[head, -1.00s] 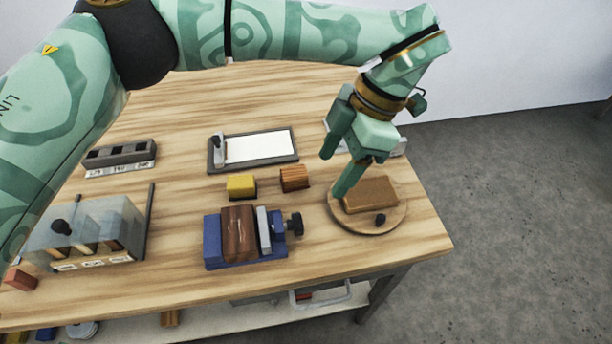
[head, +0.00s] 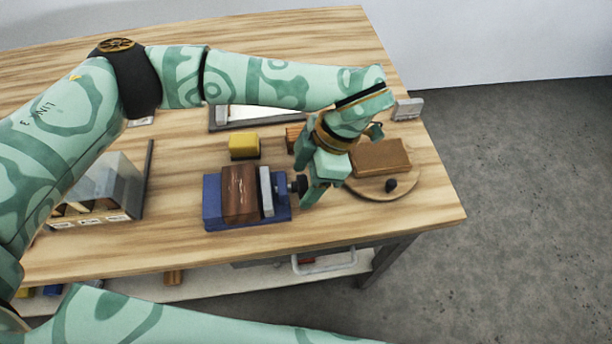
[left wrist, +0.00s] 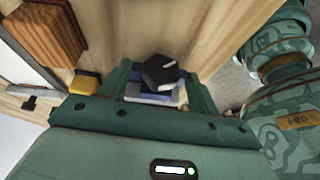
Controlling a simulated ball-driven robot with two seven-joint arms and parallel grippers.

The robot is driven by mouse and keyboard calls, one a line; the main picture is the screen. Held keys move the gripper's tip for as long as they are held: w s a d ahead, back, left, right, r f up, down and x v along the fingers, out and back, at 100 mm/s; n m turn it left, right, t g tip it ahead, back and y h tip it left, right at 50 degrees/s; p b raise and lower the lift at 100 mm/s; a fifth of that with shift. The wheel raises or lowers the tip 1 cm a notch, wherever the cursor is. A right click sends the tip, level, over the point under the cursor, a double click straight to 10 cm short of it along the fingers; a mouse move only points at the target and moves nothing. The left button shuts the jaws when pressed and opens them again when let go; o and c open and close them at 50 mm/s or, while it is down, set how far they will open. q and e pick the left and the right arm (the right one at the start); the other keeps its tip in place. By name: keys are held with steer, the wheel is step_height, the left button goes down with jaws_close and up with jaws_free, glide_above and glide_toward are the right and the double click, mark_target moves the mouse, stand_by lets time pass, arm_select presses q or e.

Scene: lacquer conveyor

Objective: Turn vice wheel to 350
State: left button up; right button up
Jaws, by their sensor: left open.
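The blue vice (head: 212,200) stands on the wooden table with a dark brown wood block (head: 240,192) between its jaws. Its black wheel (head: 299,184) sticks out on the right side, partly hidden by my left gripper (head: 303,180). In the left wrist view the wheel (left wrist: 158,72) has a white mark and lies between the two green fingers of my left gripper (left wrist: 160,84). The fingers are open, one on each side of the wheel; I cannot tell whether they touch it. My right gripper is not in view.
A yellow block (head: 244,146) stands behind the vice. A round board (head: 395,192) with a brown block (head: 381,157) and a black knob is to the right. A grey bin box (head: 105,190) stands left. The table front before the vice is clear.

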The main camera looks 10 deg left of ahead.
arm_select(q)
steer(key=shift+f, duration=0.15)
steer(key=c, duration=1)
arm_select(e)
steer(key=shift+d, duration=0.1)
arm_select(q)
steer(key=shift+a, duration=0.1)
steer(key=shift+w+f+g+h, duration=0.15)
steer(key=shift+g+h, duration=0.25)
steer(key=shift+g, duration=0.6)
steer(key=shift+w+f+m+g+b, duration=0.15)
steer(key=shift+m+g+b, duration=0.15)
steer(key=shift+g+b, duration=0.45)
steer(key=shift+w+a+f+g+h+b, duration=0.15)
steer(key=shift+g+h+b, duration=0.25)
steer(key=shift+g+b, duration=0.55)
steer(key=shift+r+m+g+b, duration=0.2)
steer(key=shift+m+g+b, duration=0.3)
steer(key=shift+b, duration=0.45)
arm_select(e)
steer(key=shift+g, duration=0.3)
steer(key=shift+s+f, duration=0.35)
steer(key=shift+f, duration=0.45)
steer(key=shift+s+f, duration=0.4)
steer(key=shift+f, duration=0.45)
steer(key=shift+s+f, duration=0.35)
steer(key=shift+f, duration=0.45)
